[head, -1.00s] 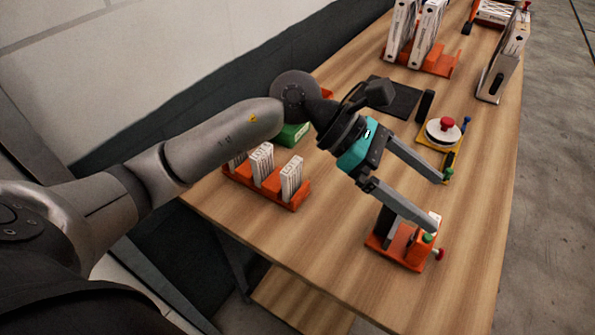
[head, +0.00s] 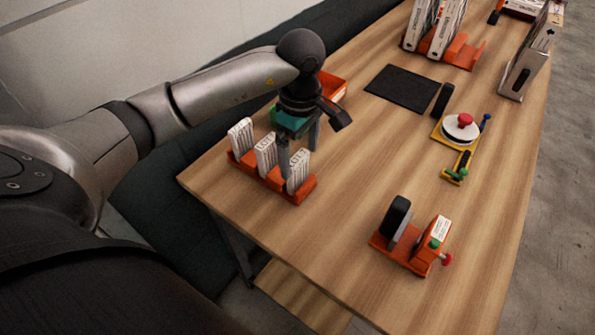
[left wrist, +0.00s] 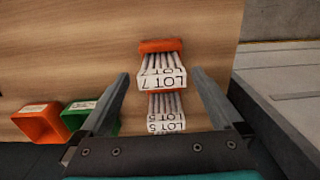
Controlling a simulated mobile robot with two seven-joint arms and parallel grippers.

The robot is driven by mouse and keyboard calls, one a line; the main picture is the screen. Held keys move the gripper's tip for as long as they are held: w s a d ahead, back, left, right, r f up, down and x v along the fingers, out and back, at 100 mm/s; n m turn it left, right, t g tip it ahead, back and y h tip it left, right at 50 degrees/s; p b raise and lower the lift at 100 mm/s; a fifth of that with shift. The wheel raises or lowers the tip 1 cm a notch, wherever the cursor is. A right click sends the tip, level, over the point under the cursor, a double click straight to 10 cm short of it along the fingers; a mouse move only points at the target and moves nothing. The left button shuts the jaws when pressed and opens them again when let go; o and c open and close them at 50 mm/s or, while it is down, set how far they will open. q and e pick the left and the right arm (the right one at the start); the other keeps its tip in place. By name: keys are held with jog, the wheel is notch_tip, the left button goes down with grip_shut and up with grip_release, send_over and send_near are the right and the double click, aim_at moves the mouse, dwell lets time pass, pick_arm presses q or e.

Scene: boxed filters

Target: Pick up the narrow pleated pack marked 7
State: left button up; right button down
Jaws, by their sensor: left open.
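The pleated pack marked LOT 7 (left wrist: 162,80) stands upright in an orange rack (left wrist: 160,45), nearest its end. In the head view it appears to be the rightmost white pack (head: 298,171) of the rack (head: 270,184). A pack marked LOT 5 (left wrist: 166,124) stands behind it in the wrist view, partly hidden by my gripper body. My left gripper (head: 298,158) points down over the rack, open and empty. In the left wrist view its fingers (left wrist: 161,74) lie to either side of the LOT 7 pack, with gaps. My right gripper is not in view.
A green bin (left wrist: 77,114) and an orange bin (left wrist: 39,123) sit beside the rack. An orange fixture with a black pad (head: 402,243) stands at the front right. A dark mat (head: 402,88) and a red-knobbed device (head: 460,127) lie farther back. The table between is clear.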

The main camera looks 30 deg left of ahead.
aim_at(297, 177)
pick_arm(q)
notch_tip(297, 177, down, 3)
jog(key=shift+r, duration=0.15)
jog(key=shift+s+a+f, duration=0.1)
jog(key=shift+f, duration=1.2)
jog(key=shift+a+f, duration=0.1)
jog(key=shift+f, duration=1.2)
jog(key=c, duration=1.2)
jog(key=shift+r, duration=0.1)
jog(key=shift+c, duration=0.2)
